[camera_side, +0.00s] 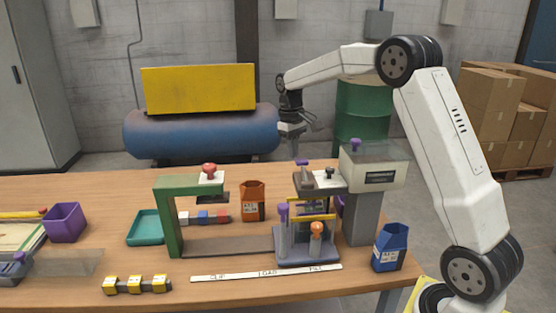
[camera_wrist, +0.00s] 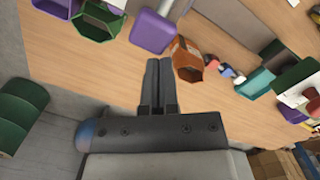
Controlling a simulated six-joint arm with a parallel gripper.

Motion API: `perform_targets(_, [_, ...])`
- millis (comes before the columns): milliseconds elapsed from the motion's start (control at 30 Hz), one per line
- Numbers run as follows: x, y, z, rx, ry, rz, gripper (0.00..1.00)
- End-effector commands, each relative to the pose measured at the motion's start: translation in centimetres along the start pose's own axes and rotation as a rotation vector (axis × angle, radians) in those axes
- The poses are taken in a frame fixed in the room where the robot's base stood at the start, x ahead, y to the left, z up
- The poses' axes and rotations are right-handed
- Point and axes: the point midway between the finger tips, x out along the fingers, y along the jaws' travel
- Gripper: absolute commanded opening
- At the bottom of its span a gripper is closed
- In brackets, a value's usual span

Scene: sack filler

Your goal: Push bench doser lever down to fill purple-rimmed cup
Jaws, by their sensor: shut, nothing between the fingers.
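My gripper (camera_side: 300,147) is shut and empty, held in the air above the back of the bench; its two fingers touch each other in the wrist view (camera_wrist: 160,65). A grey bench unit (camera_side: 375,175) with a pale box top and a purple knob (camera_side: 356,145) stands at the right of the bench in the side view. In front of its left side is a grey-based device (camera_side: 307,255) with purple posts and an orange-topped handle (camera_side: 316,230). I cannot tell which part is the doser lever. I cannot pick out a purple-rimmed cup.
A green press frame (camera_side: 172,215) with a red knob stands mid-bench. A label strip (camera_side: 265,273) lies in front.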

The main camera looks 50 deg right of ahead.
Motion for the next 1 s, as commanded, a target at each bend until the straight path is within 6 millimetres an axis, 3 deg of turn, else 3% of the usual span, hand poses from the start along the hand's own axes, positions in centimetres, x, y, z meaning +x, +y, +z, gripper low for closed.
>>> perform_targets(267, [-1.6,0.0,0.0,0.000,0.002,0.001,0.00])
perform_targets(700, [-6.8,0.0,-0.1,0.000,0.002,0.000,0.00])
perform_targets(1000, [-7.8,0.0,0.0,0.000,0.000,0.000,0.00])
